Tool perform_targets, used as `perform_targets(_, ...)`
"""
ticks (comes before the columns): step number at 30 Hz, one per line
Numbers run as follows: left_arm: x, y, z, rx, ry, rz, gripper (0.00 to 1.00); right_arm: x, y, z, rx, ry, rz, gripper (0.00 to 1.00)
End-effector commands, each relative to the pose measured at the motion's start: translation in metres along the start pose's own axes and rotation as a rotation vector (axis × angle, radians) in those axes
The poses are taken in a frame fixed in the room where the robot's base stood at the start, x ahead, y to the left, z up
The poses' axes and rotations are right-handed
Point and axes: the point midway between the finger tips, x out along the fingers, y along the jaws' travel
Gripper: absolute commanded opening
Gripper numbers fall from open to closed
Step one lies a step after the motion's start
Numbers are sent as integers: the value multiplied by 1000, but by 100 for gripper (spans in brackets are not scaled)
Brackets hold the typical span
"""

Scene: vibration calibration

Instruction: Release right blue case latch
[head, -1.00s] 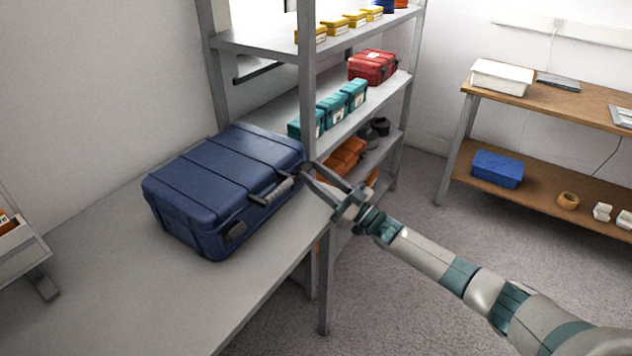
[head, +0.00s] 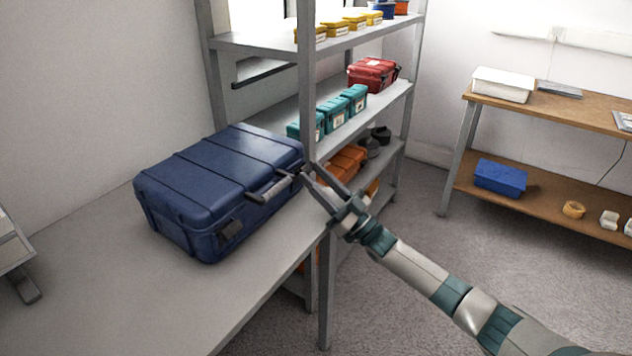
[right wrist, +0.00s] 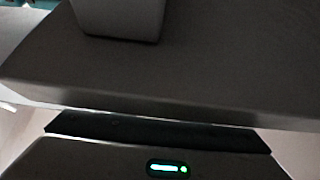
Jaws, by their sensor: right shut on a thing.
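The blue case (head: 215,180) stands closed on the grey bench with its front toward the lower right. Its grey handle (head: 270,190) is at the middle of the front. The left latch (head: 229,235) is a dark piece left of the handle. My right gripper (head: 306,172) is at the right end of the front, where the right latch sits, and is shut on that latch. The fingers hide most of the latch, so its position cannot be told. My left gripper is not in view.
A grey shelf rack (head: 309,120) stands right behind the case, its front post close to my right gripper. It holds teal boxes (head: 335,115), a red case (head: 373,74) and orange cases. The bench (head: 120,285) is clear in front of the blue case.

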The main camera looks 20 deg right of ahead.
Motion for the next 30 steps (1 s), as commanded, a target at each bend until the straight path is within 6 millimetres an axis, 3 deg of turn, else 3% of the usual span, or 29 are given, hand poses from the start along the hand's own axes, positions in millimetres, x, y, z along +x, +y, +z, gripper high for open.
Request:
perform_targets(14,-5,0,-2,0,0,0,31,0,0,0,0,5,0,14)
perform_targets(15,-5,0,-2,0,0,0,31,0,0,0,0,5,0,43)
perform_targets(17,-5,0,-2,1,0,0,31,0,0,0,0,5,0,55)
perform_targets(30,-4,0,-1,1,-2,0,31,-5,0,1,0,4,1,55)
